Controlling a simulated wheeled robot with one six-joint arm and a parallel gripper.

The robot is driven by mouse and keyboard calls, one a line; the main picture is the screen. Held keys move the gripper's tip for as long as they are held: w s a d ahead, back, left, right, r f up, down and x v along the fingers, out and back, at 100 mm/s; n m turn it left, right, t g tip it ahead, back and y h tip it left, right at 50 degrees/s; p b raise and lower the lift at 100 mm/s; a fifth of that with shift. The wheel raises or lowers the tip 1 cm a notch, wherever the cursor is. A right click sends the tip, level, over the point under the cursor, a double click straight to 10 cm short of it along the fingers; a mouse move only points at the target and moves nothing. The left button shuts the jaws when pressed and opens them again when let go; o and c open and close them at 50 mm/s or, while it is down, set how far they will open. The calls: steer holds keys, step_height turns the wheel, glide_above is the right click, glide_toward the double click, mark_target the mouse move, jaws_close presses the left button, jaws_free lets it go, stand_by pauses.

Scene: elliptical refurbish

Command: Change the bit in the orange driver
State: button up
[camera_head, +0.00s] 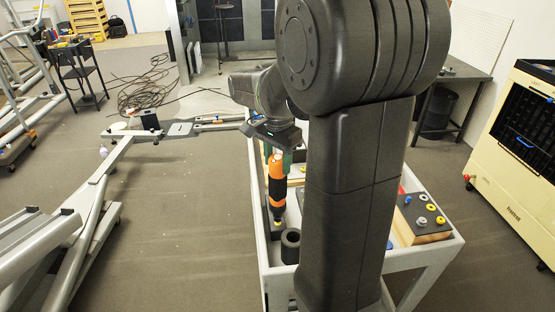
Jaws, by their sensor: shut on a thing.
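The orange driver (277,190) hangs upright below my gripper (276,152), which is shut on its upper end. The driver has an orange and black body. Its lower end comes down to a small yellowish part (278,221) above the cart's left side; I cannot tell whether this touches anything. A black hollow cylinder (290,246) stands on the cart just in front of the driver. A wooden block with a dark top (422,216) carries several coloured round pieces at the cart's right. My arm hides the cart's middle, and the bit itself is too small to tell.
The white-framed cart (262,262) has raised rims. A grey metal frame (95,190) lies on the floor at left, with loose black cables (145,90) behind. A cream cabinet (500,150) and dark table (455,75) stand at right. Floor between frame and cart is clear.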

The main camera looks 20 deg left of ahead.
steer(key=shift+f+b, duration=0.45)
steer(key=shift+f, duration=0.4)
stand_by(0.8)
steer(key=shift+r, duration=0.2)
steer(key=shift+r+p, duration=4.4)
steer(key=shift+r, duration=0.55)
steer(key=shift+f, duration=0.1)
